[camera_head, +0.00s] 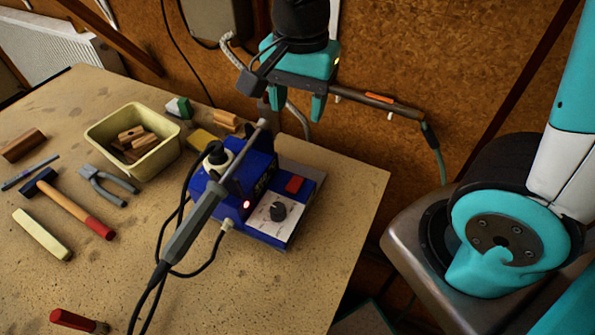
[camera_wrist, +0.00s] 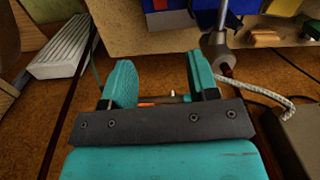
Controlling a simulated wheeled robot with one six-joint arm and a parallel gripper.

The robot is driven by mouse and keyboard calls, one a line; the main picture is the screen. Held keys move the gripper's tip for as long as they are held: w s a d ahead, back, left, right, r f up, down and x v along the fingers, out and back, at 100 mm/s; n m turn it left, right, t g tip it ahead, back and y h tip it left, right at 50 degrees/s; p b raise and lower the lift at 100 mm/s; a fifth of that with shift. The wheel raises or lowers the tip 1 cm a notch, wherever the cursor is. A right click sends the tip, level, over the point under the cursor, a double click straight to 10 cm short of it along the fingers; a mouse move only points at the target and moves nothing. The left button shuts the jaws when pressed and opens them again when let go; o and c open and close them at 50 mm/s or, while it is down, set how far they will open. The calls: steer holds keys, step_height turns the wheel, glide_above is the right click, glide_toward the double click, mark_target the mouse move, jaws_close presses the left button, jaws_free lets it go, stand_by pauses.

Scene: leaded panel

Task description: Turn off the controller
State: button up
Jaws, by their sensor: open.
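I cannot tell the switch's position.
A yellow bin (camera_head: 103,133) with wooden blocks, pliers (camera_head: 105,184), a hammer (camera_head: 70,205) and several small items lie to the left. A dark rod with an orange part (camera_head: 380,97) is by the wall. The table front right of the controller is clear.

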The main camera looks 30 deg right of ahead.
mark_target(298, 178)
steer(key=shift+m, duration=0.7)
steer(key=f, duration=1.8)
steer(key=shift+w+d, duration=0.15)
steer(key=shift+w, duration=0.2)
